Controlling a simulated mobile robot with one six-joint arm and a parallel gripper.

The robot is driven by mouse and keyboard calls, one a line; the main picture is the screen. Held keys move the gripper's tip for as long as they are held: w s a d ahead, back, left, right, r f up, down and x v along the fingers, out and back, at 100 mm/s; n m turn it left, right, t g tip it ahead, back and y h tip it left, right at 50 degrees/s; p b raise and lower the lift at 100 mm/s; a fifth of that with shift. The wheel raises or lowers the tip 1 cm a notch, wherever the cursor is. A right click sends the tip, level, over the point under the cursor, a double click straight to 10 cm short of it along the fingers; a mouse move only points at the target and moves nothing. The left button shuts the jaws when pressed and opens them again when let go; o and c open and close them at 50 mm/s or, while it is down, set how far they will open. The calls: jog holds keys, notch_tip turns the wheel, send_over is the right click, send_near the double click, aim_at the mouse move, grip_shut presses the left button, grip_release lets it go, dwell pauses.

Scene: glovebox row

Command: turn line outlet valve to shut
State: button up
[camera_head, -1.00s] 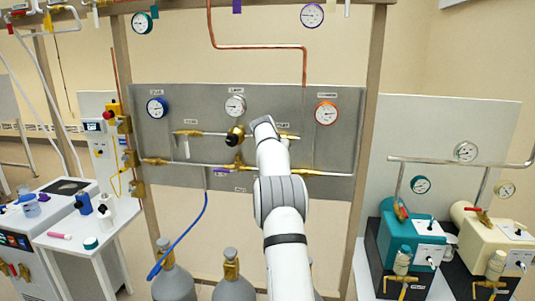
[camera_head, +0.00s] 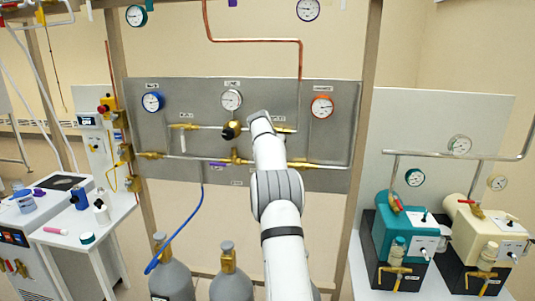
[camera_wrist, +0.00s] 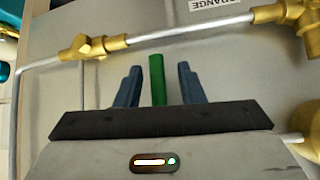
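In the wrist view, a green bar-shaped handle (camera_wrist: 157,79) stands upright between the two blue-grey fingers of my gripper (camera_wrist: 158,84). The fingers are open, with a gap on each side of the handle. A metal pipe with a brass fitting (camera_wrist: 91,46) runs behind it. Whether the green handle belongs to the line outlet valve cannot be told. In the head view, my arm covers the right middle of the grey panel (camera_head: 330,140) and hides the gripper and the handle there.
Grey cylinders (camera_head: 229,287) stand below. A teal pump (camera_head: 392,248) stands right; a white table (camera_head: 83,237) stands left.

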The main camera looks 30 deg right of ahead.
jog(key=b+v, duration=0.2)
jog(key=v, duration=0.6)
dwell(0.7)
jog(key=s+a+n+y, duration=0.2)
jog(key=s+a+n, duration=0.1)
jog(key=s+a, duration=0.75)
jog(key=s+a+n+y, duration=0.25)
jog(key=s+a, duration=0.45)
jog(key=a, duration=0.7)
jog(key=s+a+f+n, duration=0.1)
jog(key=s+a+f, duration=0.3)
jog(key=s, duration=0.4)
jog(key=s+a+f+n+g+y, duration=0.1)
jog(key=s+a+f+n, duration=0.1)
jog(key=s+a+f, duration=0.3)
jog(key=s+a+f+n+g+y, duration=0.1)
jog(key=s+a+f, duration=0.3)
jog(key=s, duration=0.9)
jog(key=shift+s+a+f+n, duration=0.2)
jog(key=shift+s+f+n, duration=0.05)
jog(key=shift+f+n, duration=0.35)
